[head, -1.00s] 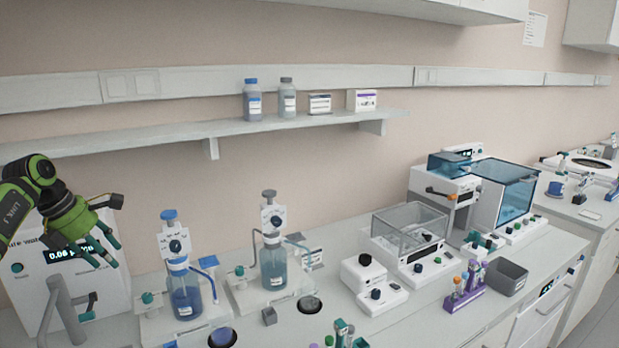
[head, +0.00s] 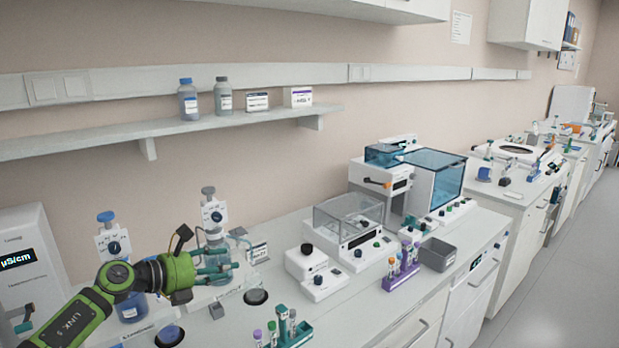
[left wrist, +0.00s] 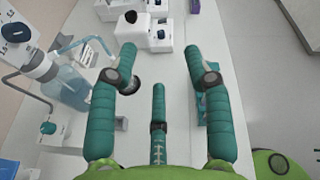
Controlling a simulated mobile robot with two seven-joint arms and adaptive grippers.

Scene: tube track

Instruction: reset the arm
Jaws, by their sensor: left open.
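My left gripper (head: 232,267) has a green body and teal fingers. In the head view its arm comes in from the lower left, and the fingers point right, in front of a blue-liquid dispenser bottle. In the left wrist view the open fingers (left wrist: 165,70) stand wide apart with nothing between them, above the white bench (left wrist: 178,88).
A teal tube rack (head: 290,330) stands at the front, and a purple tube rack (head: 402,272) farther right beside a grey bin (head: 437,254). A clear-lidded instrument (head: 348,222) stands behind. Dispenser bottles (head: 130,305) are close to my left arm.

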